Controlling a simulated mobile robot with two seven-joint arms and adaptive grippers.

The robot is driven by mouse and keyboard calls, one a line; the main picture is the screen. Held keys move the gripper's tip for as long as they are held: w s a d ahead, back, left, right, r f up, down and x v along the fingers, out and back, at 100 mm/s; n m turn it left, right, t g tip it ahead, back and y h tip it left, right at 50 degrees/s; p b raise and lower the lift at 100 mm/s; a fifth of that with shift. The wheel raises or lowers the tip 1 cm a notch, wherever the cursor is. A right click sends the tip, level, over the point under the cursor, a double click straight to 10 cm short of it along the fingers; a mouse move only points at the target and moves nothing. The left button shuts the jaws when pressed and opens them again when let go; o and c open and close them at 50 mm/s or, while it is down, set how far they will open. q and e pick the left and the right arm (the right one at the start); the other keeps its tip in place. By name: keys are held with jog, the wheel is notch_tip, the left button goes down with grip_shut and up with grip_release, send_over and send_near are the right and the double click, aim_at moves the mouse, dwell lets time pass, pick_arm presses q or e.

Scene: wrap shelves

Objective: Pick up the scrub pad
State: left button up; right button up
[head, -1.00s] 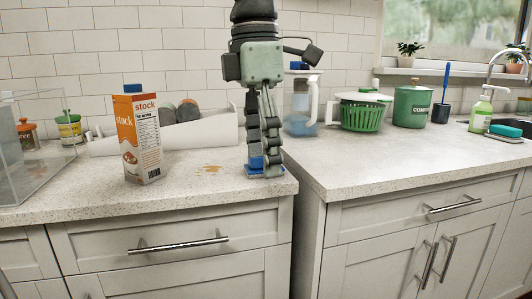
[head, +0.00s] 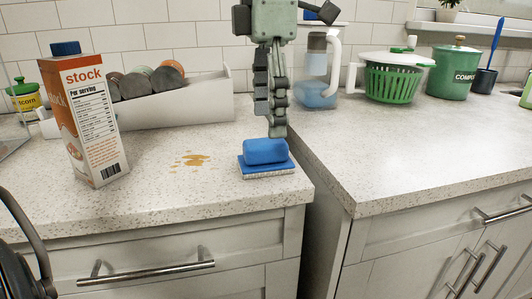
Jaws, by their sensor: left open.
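The scrub pad (head: 265,152) is a blue block-like grip on a flat blue base with a pale, speckled underside. It lies flat on the left counter (head: 215,200), near that counter's right end. My left gripper (head: 276,131) points down from the top of the view, just above and behind the pad. Its dark jointed fingers are seen nearly edge-on, with nothing held between them. The fingers are open, and the tips look apart from the pad.
A tilted-looking stock carton (head: 92,120) stands left of a brown spill (head: 191,159). A white bin (head: 200,104) with rolled items lies behind. A gap separates the two counters. A pitcher (head: 317,90), green colander (head: 391,82) and compost bin (head: 453,72) stand right.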

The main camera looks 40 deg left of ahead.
aim_at(265, 141)
pick_arm(q)
jog(key=f, duration=0.5)
jog(key=shift+a+f, duration=0.25)
jog(key=shift+f, duration=0.15)
jog(key=shift+s, duration=0.1)
jog(key=c, duration=1.6)
jog(key=shift+r, duration=0.55)
jog(key=r, duration=0.3)
jog(key=shift+s+a+r, duration=0.15)
jog(key=shift+s+r, duration=0.2)
jog(key=shift+s, duration=0.05)
jog(key=s+a+r, duration=0.1)
jog(key=s+r, duration=0.1)
jog(key=s, duration=0.1)
jog(key=s+a+r, duration=0.1)
jog(key=s+r, duration=0.1)
jog(key=s, duration=0.1)
jog(key=s+a+r, duration=0.2)
jog(key=s, duration=0.2)
jog(key=shift+r, duration=0.15)
